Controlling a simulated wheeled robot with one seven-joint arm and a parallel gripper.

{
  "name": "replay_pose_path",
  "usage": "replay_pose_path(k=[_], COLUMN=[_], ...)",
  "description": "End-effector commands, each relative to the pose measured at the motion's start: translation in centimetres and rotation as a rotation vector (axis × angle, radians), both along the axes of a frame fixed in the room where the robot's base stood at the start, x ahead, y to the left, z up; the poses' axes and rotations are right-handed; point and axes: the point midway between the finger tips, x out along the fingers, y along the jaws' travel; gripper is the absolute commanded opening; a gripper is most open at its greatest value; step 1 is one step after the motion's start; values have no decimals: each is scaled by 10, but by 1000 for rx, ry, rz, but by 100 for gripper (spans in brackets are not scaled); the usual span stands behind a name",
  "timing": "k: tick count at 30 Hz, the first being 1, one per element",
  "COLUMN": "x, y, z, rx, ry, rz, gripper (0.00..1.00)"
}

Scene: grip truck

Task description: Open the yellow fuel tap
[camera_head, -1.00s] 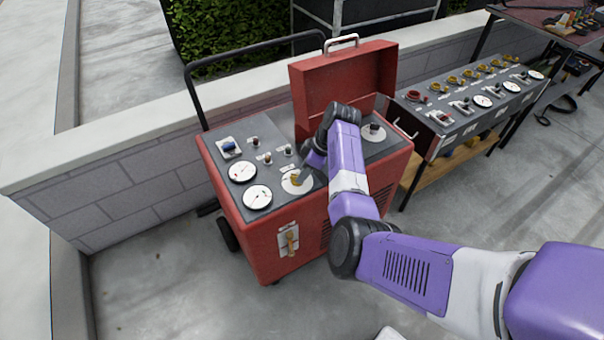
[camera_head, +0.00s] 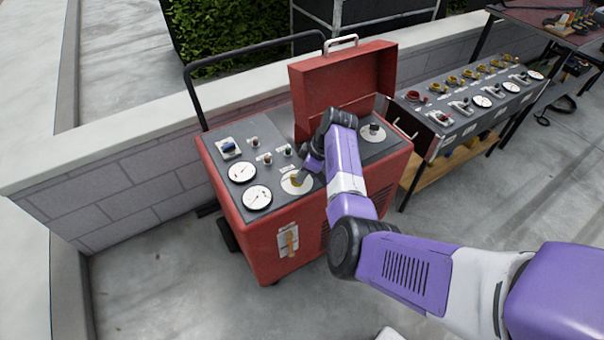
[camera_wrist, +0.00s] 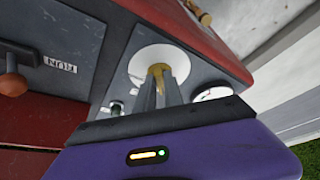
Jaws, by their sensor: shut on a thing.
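The yellow tap (camera_wrist: 157,71) stands on a white round plate (camera_wrist: 145,63) on the red machine's dark top panel. My gripper (camera_wrist: 160,82) is shut on the tap, its two grey fingers pointing down onto it. In the head view, my gripper (camera_head: 304,176) is at the same white plate (camera_head: 292,188), and my wrist partly covers it. The fingers hide part of the tap, so its exact angle is hard to tell.
The red machine (camera_head: 262,240) has gauges (camera_head: 257,197) left of the plate and a tan lever (camera_head: 290,240) on its front. Its raised red lid (camera_head: 335,85) stands behind my wrist. An orange knob (camera_wrist: 12,84) sits beside a RUN label (camera_wrist: 62,64).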

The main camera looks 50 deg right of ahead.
Motion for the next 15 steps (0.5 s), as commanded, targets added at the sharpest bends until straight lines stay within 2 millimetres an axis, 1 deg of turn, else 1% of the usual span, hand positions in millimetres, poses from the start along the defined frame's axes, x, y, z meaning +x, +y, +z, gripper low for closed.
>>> replay_pose_path(k=[8,15], x=[-2,-3], y=[3,6], z=[2,3], rx=[-1,-1], ry=[2,2], rz=[-121,-327], gripper=[0,0])
